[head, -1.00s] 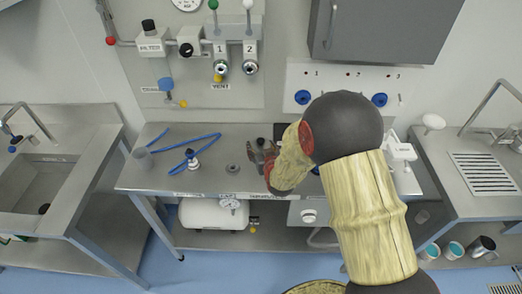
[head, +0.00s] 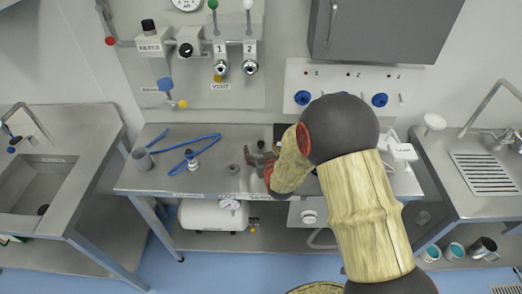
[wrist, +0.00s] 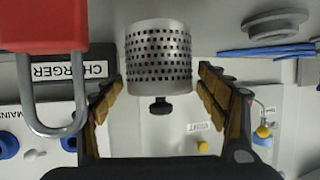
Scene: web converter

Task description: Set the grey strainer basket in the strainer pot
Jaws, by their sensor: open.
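In the wrist view the strainer basket (wrist: 158,58) is a pale grey perforated cylinder with a dark knob, seen upside down in the picture. It lies between the two spread fingers of my gripper (wrist: 157,88), with a gap on each side. In the head view my gripper (head: 261,163) is low over the middle of the steel bench (head: 222,148), and the basket is hidden or too small to make out there. A grey cup-like vessel (head: 143,159) at the bench's left end may be the strainer pot; I cannot tell for sure.
A red padlock (wrist: 45,28) with a steel shackle is close at the left of the wrist view. A grey round fitting (head: 233,169) and blue tubing (head: 190,152) lie left of my gripper. A sink (head: 40,185) is at far left.

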